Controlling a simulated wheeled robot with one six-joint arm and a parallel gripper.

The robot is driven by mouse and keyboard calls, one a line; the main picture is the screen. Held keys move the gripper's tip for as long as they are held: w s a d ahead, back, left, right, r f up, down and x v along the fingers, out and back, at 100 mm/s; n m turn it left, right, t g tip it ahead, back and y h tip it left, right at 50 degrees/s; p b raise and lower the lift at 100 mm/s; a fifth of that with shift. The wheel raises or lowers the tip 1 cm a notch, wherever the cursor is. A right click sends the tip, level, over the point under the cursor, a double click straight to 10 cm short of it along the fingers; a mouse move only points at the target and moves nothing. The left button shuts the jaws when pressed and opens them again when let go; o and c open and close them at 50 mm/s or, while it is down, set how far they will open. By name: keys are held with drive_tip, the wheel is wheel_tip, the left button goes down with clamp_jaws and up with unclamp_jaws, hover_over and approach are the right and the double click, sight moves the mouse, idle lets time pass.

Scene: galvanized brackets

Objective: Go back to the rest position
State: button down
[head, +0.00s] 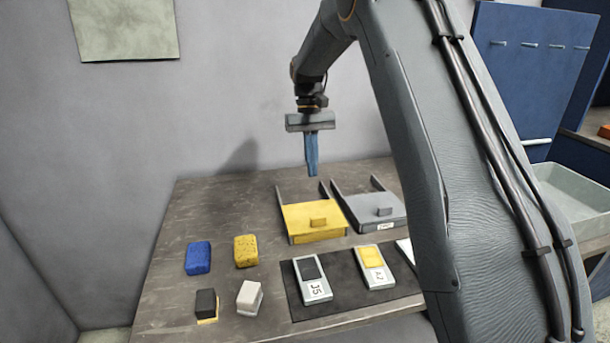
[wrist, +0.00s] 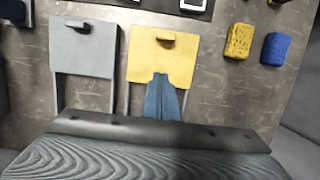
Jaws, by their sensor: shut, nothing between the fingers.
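My gripper (head: 312,172) hangs from my arm above the back of the table (head: 170,290), pointing down with its blue fingers together and empty. In the wrist view its fingers (wrist: 161,82) show in front of the yellow drawer-like box (wrist: 165,52). In the head view that yellow box (head: 313,222) lies below and in front of the gripper, apart from it. A grey box (head: 374,210) of the same form stands to its right. My arm hides part of the table's right side.
A blue sponge (head: 198,258), a yellow sponge (head: 246,251), a black-topped block (head: 206,304) and a white block (head: 249,297) lie at the left. Two labelled devices (head: 312,280) (head: 371,268) lie on a dark mat (head: 340,306). A grey bin (head: 570,190) stands right.

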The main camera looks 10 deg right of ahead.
drive_tip(key=s+f+t, duration=0.1)
drive_tip(key=s+f, duration=0.2)
drive_tip(key=s, duration=1.2)
drive_tip(key=s+f+t, duration=0.2)
drive_tip(key=s+f, duration=0.2)
drive_tip(key=s, duration=1.1)
drive_tip(key=shift+s+a+t, duration=0.3)
drive_tip(key=shift+s+a, duration=0.05)
